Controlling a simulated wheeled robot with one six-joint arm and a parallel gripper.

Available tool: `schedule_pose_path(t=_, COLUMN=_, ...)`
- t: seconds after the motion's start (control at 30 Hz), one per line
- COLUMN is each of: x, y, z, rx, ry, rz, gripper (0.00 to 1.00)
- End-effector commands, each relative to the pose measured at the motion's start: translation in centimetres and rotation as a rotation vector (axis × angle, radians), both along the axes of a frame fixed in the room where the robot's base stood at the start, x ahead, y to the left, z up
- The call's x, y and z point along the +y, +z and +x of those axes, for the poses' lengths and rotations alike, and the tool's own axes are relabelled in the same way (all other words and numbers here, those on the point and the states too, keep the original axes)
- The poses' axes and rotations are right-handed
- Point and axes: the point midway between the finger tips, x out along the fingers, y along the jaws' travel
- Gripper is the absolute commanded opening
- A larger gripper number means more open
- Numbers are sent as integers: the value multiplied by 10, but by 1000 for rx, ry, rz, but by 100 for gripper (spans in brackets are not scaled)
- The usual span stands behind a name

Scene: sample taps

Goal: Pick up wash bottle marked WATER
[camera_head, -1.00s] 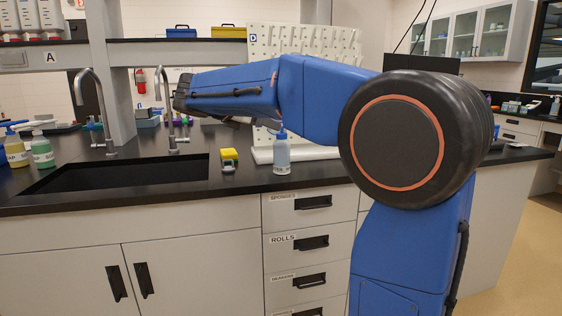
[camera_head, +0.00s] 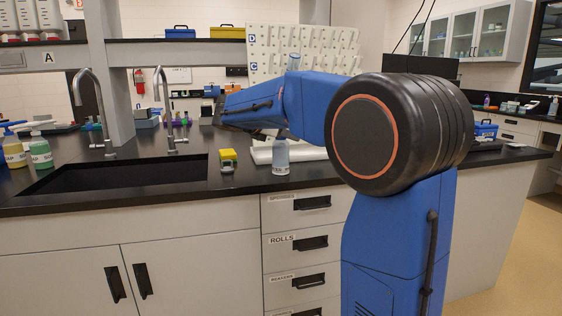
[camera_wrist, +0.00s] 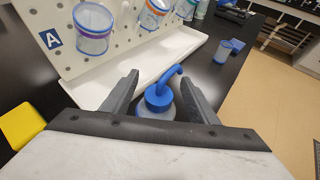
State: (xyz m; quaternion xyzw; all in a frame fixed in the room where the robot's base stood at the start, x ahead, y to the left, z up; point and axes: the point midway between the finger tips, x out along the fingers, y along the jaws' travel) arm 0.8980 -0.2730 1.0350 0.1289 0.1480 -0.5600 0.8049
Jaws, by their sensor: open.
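The wash bottle (camera_head: 281,158) stands upright on the black counter near its front edge, to the right of the sink. In the head view my arm hides its top, and no label can be read on it. In the wrist view its blue cap and bent spout (camera_wrist: 159,95) show between the fingers, with a little of the clear body below. My gripper (camera_wrist: 160,88) is open, with one finger on each side of the cap. I cannot tell whether either finger touches it. In the head view my arm reaches left over the counter.
A white pegboard with a tray (camera_wrist: 160,58) stands just behind the bottle and holds several containers. A blue cup (camera_wrist: 228,50) stands farther right.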

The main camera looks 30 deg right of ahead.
Motion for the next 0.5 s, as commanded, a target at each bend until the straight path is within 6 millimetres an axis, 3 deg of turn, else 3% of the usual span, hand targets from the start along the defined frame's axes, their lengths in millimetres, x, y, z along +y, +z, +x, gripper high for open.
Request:
schedule_pose_path(t=0.13, x=-16, y=-7, z=6, rx=1, ry=-2, rz=0, gripper=54)
schedule_pose_path(t=0.37, x=-18, y=-8, z=7, rx=-2, ry=0, rz=-1, gripper=54)
schedule_pose_path(t=0.4, x=-18, y=-8, z=7, rx=-2, ry=0, rz=-1, gripper=51)
schedule_pose_path(t=0.5, x=-18, y=-7, z=7, rx=-1, ry=1, rz=0, gripper=28)
